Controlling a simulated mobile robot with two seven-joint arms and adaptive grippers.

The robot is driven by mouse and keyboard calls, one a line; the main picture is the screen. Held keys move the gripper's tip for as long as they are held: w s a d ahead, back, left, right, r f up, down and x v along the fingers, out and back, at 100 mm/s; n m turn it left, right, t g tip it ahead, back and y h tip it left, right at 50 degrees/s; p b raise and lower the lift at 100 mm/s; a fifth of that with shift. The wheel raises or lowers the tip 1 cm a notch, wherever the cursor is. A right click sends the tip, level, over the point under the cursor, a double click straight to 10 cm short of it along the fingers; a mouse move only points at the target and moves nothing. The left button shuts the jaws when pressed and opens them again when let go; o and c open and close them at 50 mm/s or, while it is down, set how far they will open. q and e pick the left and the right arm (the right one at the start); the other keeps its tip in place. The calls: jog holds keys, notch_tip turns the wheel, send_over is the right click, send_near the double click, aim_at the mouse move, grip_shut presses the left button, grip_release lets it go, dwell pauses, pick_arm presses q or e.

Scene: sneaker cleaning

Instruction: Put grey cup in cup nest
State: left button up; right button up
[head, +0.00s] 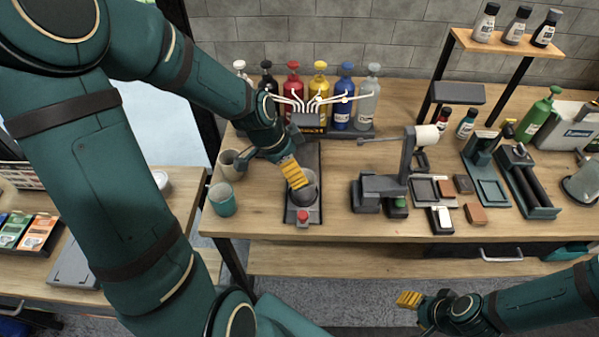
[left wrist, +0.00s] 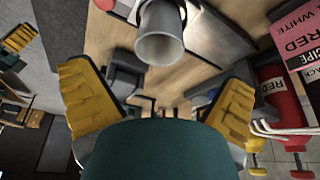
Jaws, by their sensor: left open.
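The grey cup (head: 309,188) stands at the front of a dark dispensing station, behind a red button. It also shows in the left wrist view at the top (left wrist: 163,40), its round mouth visible. My left gripper (head: 294,174) is right at the cup and partly covers it in the head view. In the left wrist view its yellow fingers are spread wide and empty, with the cup ahead of them. My right gripper (head: 409,299) is low at the front right, away from the cup; its opening is unclear. I cannot pick out the cup nest with certainty.
A grey machine with a white roller (head: 427,137) stands to the right. Some bare table (head: 335,205) lies between.

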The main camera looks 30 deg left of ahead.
pick_arm(q)
jog(key=shift+v, duration=1.8)
pick_arm(e)
jog(key=shift+w+r, duration=0.1)
jog(key=shift+r, duration=0.2)
